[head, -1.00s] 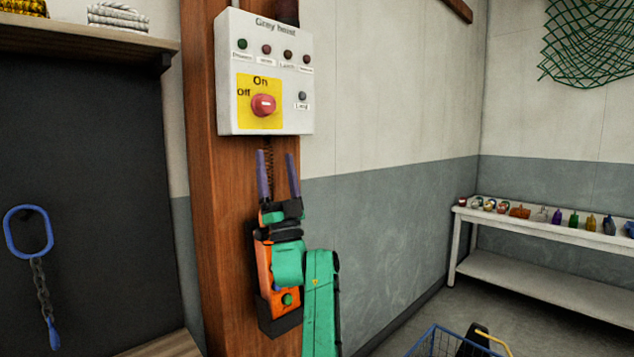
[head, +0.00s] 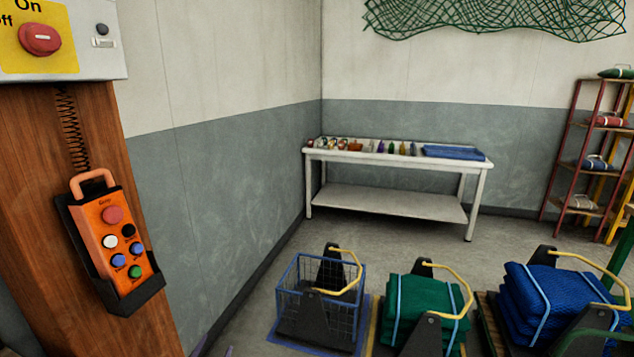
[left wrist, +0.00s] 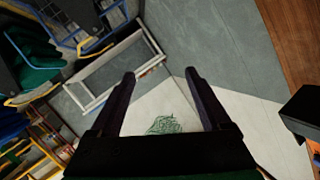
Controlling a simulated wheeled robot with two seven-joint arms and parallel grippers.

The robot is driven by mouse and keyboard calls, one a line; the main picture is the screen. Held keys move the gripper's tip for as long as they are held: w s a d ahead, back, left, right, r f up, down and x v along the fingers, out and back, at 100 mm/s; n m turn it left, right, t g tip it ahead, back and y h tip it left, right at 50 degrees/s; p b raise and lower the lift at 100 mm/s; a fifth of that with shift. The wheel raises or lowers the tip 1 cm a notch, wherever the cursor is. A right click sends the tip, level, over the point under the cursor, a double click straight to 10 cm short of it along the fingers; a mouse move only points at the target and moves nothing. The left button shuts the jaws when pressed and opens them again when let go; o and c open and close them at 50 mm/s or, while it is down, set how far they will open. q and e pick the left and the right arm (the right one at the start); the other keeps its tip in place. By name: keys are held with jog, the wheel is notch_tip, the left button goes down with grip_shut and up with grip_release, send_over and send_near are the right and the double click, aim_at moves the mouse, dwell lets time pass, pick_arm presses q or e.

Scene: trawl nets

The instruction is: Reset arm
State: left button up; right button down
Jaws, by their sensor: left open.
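My left gripper (left wrist: 160,75) is open and empty in the left wrist view, its two dark fingers apart with nothing between them. In the head view only the fingertips of my left gripper (head: 213,349) show at the bottom edge, below and to the right of the orange pendant (head: 118,240). The pendant has several coloured buttons and sits in a black holder on the wooden post (head: 40,200), apart from the gripper. My right gripper is not in view.
The hoist control box (head: 90,45) is above the pendant. A blue wire basket (head: 290,285) and green (head: 405,305) and blue (head: 535,300) net bundles stand on the floor at right. A white table (head: 325,157) stands behind. Floor between is clear.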

pick_arm(q)
jog(key=s+d+f+n+g+h, duration=0.15)
jog(key=s+f+g, duration=0.65)
jog(key=s+f, duration=1.6)
jog(key=s+f+g, duration=0.3)
jog(key=s+f, duration=0.1)
jog(key=s, duration=0.9)
jog(key=s+f+n+g, duration=0.1)
jog(key=s+f+g, duration=0.2)
jog(key=s, duration=1)
jog(key=shift+s+d+f+y, duration=0.2)
jog(key=shift+s+f+y, duration=0.15)
jog(key=shift+f, duration=0.1)
jog(key=shift+n, duration=0.25)
